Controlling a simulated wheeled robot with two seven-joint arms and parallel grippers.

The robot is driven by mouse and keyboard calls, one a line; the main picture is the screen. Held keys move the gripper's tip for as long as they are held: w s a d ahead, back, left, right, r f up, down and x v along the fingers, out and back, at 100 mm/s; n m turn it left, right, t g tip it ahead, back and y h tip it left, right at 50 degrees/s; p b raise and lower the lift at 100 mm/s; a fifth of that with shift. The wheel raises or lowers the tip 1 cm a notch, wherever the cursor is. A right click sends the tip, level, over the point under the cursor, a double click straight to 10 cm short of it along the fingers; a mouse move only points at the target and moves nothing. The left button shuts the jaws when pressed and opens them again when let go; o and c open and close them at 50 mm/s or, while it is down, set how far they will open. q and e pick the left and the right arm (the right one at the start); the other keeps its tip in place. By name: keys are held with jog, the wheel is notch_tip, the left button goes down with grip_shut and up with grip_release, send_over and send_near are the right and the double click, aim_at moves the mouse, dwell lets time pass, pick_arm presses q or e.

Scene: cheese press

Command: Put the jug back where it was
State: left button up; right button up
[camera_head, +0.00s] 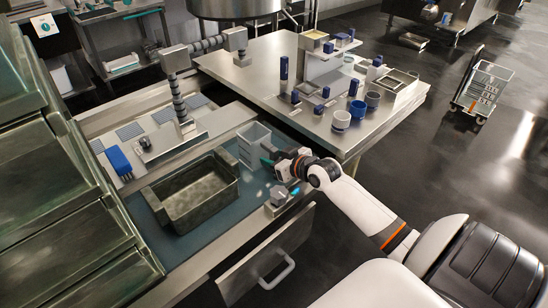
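A grey, open-topped, box-like vessel (253,145), which looks like the jug, stands upright at the right end of the blue-grey work surface, beside the large basin. My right gripper (269,160) is at its lower right side, where a handle could be. The fingers are small and partly hidden, so I cannot tell whether they are shut on it or only beside it. My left gripper is not in view.
A dark rectangular basin (192,194) fills the middle of the blue-grey surface (190,240). A small grey device (278,196) stands near the front edge. An open drawer (268,262) juts out below. A steel table (262,72) behind holds blue-and-white items and cups.

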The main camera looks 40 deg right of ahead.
jog(key=shift+r, duration=0.2)
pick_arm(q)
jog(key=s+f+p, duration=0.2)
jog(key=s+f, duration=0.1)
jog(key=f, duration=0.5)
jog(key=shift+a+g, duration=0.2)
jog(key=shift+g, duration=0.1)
pick_arm(e)
jog(key=v, duration=1.2)
